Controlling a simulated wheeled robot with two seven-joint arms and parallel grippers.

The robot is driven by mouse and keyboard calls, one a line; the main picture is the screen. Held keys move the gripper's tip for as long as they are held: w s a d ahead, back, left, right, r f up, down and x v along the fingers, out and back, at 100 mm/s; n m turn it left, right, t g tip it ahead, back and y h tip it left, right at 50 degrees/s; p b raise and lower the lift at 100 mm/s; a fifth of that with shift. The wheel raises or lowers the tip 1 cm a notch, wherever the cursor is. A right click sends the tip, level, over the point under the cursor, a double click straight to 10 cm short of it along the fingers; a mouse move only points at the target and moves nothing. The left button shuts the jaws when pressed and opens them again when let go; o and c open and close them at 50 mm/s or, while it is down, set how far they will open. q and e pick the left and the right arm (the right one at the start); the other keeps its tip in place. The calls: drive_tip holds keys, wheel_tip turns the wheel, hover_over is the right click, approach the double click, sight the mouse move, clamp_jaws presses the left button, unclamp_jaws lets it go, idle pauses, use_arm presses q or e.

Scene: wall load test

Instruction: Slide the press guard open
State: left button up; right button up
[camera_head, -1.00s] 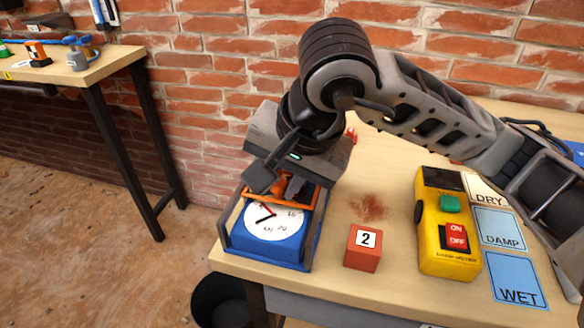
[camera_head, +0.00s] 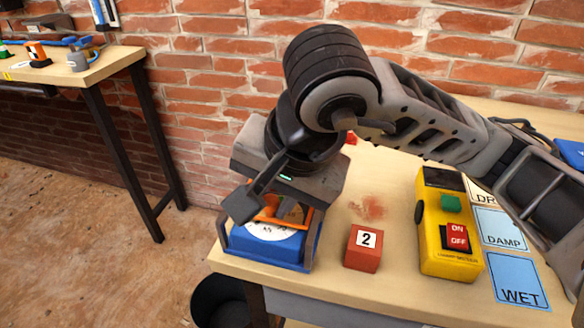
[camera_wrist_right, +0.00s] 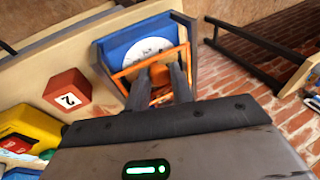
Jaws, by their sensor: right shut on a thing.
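The press is a blue block (camera_head: 262,250) with a white dial (camera_head: 268,231) between grey side rails, at the left front of the table. Its guard is an orange frame (camera_head: 270,219) lying across the dial; it also shows in the right wrist view (camera_wrist_right: 127,72). My right gripper (camera_wrist_right: 162,74) is above the press, its two fingers shut on the orange handle of the guard. In the head view the right gripper (camera_head: 262,207) and its wrist hide the back of the press and part of the dial. My left gripper is not in view.
A red block marked 2 (camera_head: 363,247) stands just right of the press. A yellow meter (camera_head: 448,235) and DAMP (camera_head: 500,229) and WET (camera_head: 517,281) cards lie further right. A brick wall (camera_head: 215,110) is behind. A dark bin (camera_head: 222,300) stands below the table's left corner.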

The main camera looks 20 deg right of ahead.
drive_tip(key=shift+s+a, duration=0.6)
drive_tip(key=shift+s, duration=0.15)
drive_tip(key=o, duration=0.9)
drive_tip(key=shift+c, duration=0.2)
drive_tip(key=shift+d, duration=0.1)
drive_tip(key=shift+r, duration=0.45)
wheel_tip(320, 180, up, 6)
drive_tip(key=p, duration=0.3)
